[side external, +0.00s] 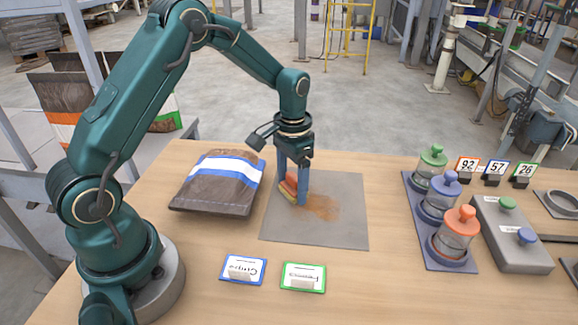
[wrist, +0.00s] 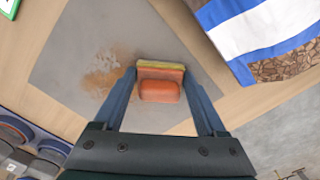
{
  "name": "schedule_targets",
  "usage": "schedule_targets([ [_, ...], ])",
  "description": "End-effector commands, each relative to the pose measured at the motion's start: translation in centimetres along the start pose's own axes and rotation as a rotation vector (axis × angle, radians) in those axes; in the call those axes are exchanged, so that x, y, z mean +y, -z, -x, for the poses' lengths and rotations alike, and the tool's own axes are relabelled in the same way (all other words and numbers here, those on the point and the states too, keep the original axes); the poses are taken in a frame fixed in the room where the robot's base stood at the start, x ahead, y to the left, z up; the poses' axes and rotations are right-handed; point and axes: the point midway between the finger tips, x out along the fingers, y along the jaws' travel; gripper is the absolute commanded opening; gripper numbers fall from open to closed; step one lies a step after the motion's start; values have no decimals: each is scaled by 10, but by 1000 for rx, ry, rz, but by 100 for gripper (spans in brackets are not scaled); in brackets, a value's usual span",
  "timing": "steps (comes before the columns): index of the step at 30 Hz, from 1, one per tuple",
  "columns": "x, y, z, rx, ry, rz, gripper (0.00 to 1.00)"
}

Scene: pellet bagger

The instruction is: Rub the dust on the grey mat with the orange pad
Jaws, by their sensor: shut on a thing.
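The grey mat (side external: 345,226) lies flat on the wooden table, and it also shows in the wrist view (wrist: 65,60). An orange-brown dust patch (side external: 322,207) spreads over its middle; in the wrist view the dust (wrist: 103,77) lies to the left of the pad. My gripper (side external: 294,196) points down over the mat, shut on the orange pad (side external: 288,188). In the wrist view the pad (wrist: 160,91) sits between both fingers, with a yellowish layer along one side. The pad is low, at the dust's left edge in the side view; I cannot tell whether it touches the mat.
A brown bag with a blue and white band (side external: 225,180) lies left of the mat. Two label cards (side external: 243,269) lie in front. Lidded jars (side external: 456,232) on a tray and a grey box with buttons (side external: 512,235) stand at the right, with numbered tags (side external: 467,165) behind.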

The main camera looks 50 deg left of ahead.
Motion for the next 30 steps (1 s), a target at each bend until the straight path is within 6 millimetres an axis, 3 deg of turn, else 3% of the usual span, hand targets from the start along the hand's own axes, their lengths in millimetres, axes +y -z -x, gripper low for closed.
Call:
schedule_targets([
  [6,-4,-6,0,1,0,-1,10],
  [18,12,-19,-3,-2,-1,-1,10],
  [30,32,4,-2,-3,-1,-3,10],
])
